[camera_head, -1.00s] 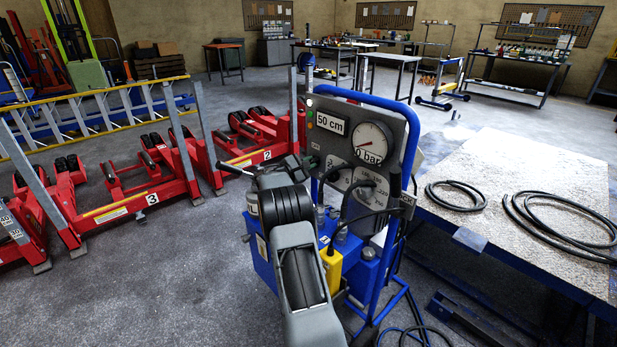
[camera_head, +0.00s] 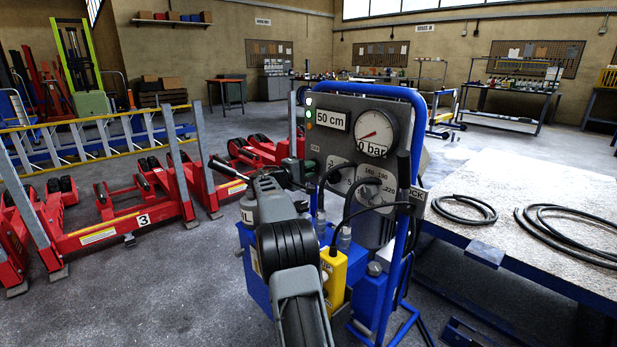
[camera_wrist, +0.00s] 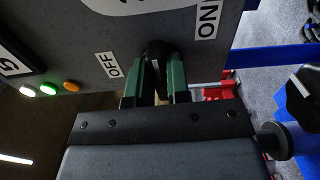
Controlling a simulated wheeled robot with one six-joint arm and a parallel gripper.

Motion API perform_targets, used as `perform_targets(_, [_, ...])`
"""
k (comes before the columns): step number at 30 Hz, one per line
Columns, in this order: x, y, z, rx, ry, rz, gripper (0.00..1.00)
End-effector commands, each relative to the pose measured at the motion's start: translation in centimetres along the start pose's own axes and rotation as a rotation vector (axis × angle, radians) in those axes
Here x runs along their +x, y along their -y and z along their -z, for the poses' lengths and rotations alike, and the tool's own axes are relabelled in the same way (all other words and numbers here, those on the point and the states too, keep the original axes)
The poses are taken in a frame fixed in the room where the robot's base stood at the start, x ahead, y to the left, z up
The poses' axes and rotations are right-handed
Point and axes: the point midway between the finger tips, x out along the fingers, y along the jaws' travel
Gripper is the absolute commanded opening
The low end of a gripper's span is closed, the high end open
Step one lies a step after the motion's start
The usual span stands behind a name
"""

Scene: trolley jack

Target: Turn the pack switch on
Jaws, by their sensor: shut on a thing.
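The pack switch (camera_wrist: 154,50) is a black knob on the dark panel in the wrist view. The OFF label (camera_wrist: 110,66) is on its left and the ON label (camera_wrist: 207,18) on its upper right. My gripper (camera_wrist: 157,72) has dark green fingers at the panel and is shut on the knob. The fingers hide part of the knob, and its exact angle is hard to tell. In the head view, the control panel (camera_head: 338,143) stands on a blue-framed cart, with my gripper (camera_head: 294,168) at its left edge; the switch is not clear there.
White, green and orange lamps (camera_wrist: 48,88) are on the panel, left of OFF; the white one looks bright. Black cables (camera_head: 347,205) hang in front of the panel. A table (camera_head: 490,241) with coiled hoses is at right. Red jacks (camera_head: 120,228) stand at left.

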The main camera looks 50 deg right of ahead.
Motion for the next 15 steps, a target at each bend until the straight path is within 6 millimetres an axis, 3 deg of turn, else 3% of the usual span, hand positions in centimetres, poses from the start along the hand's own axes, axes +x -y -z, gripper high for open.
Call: perform_targets(15, [0.01, 0.07, -0.01, 0.071, 0.001, 0.001, 0.00])
